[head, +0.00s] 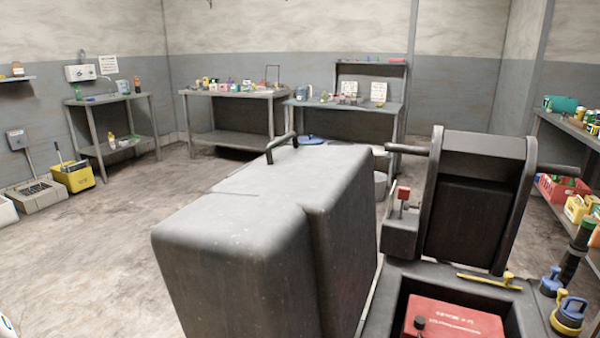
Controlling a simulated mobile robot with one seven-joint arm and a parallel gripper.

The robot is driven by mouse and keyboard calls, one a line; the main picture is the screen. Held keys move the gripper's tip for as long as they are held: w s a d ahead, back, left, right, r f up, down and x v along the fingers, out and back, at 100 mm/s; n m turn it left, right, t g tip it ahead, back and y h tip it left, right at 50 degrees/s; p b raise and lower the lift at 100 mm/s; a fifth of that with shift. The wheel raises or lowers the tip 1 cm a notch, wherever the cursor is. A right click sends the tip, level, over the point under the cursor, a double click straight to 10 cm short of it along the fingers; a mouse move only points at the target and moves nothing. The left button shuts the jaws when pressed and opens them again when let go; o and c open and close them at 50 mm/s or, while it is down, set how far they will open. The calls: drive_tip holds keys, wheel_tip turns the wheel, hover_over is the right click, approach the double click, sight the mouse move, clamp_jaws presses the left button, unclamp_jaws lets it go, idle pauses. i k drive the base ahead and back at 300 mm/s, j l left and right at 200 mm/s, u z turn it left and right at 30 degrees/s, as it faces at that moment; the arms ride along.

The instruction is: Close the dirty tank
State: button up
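A large grey box-shaped tank (245,225), which I take to be the dirty tank, fills the middle foreground. A dark bar handle (281,147) stands up from its far top edge. To its right is the body of a floor-cleaning machine (375,300), with an open bay holding a red battery (453,318). The tank stands beside this bay and does not cover it. The tank's lower part and any hinge are out of frame or hidden. My gripper is not in view.
A dark upright console (478,195) with side handles rises behind the bay. Blue-topped connectors (570,312) and a yellow bar (490,281) lie on the machine's rim. Shelves with goods (575,130) stand right. Workbenches (235,95) line the back wall.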

sight(285, 246)
drive_tip(key=k+j+u, duration=0.1)
drive_tip(key=j, duration=0.4)
drive_tip(key=k+j, duration=0.15)
drive_tip(key=j, duration=0.4)
drive_tip(key=i+j+u, duration=0.15)
drive_tip(key=i+j, duration=0.6)
drive_tip(key=i, duration=0.75)
